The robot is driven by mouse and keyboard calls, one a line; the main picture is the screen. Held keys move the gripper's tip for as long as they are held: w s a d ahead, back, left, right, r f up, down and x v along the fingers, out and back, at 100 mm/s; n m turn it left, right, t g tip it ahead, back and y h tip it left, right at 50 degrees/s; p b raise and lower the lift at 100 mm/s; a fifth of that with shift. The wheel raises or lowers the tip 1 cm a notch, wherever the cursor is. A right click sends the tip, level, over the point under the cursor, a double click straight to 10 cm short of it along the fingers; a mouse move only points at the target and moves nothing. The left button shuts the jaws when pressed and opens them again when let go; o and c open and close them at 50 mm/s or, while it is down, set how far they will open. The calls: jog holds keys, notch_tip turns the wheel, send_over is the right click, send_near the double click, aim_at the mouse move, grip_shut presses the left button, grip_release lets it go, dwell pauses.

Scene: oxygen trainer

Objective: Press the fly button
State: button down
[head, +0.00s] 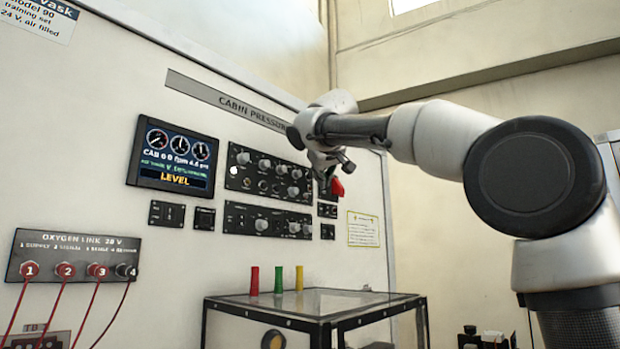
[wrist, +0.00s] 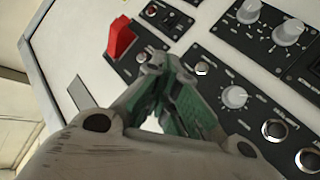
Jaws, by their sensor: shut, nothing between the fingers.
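My gripper (wrist: 160,62) is shut and empty, its fingertips close to the right part of the black control panel (wrist: 228,68). In the wrist view a small round silver button (wrist: 203,68) is just right of the fingertips. I cannot read any label as "fly", so I cannot tell which control is the fly button. The fingertips hide part of the panel, and contact cannot be told. In the head view my gripper (head: 328,172) is at the right end of the upper control panel (head: 270,175), partly covering it.
A red switch cover (wrist: 121,38) stands out beside the fingertips; it also shows in the head view (head: 337,187). Knobs (wrist: 234,97) project from the panel. A display (head: 175,155) reads LEVEL. A clear case (head: 320,303) stands below, with coloured tubes on top.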

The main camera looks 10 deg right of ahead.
jog(key=shift+w+a, duration=0.1)
jog(key=shift+w, duration=0.05)
dwell(0.5)
jog(key=shift+w+a, duration=0.15)
jog(key=shift+w, duration=0.05)
jog(key=shift+w+a, duration=0.25)
jog(key=shift+w, duration=0.1)
dwell(1.0)
jog(key=shift+s+d, duration=0.45)
jog(key=shift+s, duration=0.2)
jog(key=shift+s, duration=0.1)
jog(key=shift+s+d, duration=0.75)
jog(key=shift+s, duration=0.25)
jog(key=shift+s+d, duration=0.75)
jog(key=shift+s, duration=0.2)
